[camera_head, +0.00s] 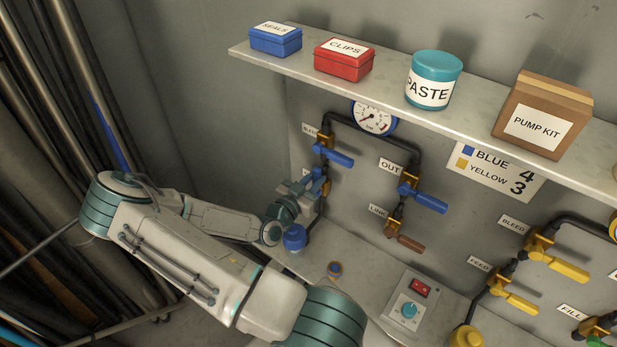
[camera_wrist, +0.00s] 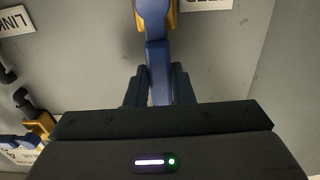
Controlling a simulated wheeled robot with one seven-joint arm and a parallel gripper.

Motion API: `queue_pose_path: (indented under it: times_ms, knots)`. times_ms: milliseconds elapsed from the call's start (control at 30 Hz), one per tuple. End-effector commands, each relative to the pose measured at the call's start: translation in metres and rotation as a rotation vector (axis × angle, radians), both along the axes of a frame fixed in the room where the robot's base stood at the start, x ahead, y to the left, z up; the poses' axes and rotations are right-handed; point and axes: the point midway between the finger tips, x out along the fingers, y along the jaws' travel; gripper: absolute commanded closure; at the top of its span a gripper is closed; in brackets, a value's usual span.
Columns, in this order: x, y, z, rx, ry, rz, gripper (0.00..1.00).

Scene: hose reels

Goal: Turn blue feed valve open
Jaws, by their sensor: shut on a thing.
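The blue feed valve's handle (camera_wrist: 158,75) runs from its brass body (camera_wrist: 171,16) straight down between my fingers in the wrist view. My gripper (camera_wrist: 160,88) is shut on that handle, with one dark finger on each side. A partly cut-off label (camera_wrist: 207,4) sits beside the valve. In the head view my gripper (camera_head: 302,188) is at the lower left of the blue pipe loop, and it hides most of the feed valve. The upper left blue handle (camera_head: 333,156) and the blue handle by the OUT label (camera_head: 424,200) stand clear of it.
A shelf (camera_head: 395,93) with boxes and a PASTE jar (camera_head: 433,80) overhangs the valves. A gauge (camera_head: 373,118) sits on the loop's top pipe. A blue cylinder (camera_head: 294,238) stands below my gripper. Yellow valves (camera_head: 565,266) and a switch box (camera_head: 409,299) are to the right.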

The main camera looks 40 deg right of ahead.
Motion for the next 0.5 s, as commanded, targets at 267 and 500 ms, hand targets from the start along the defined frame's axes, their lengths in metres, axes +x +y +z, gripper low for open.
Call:
queue_pose_path:
  times_ms: [267, 500]
  knots:
    - [0.0006, 0.0042, -0.0006, -0.003, 0.021, 0.01, 1.0]
    - [0.0022, 0.0064, -0.0006, -0.002, 0.021, 0.015, 0.76]
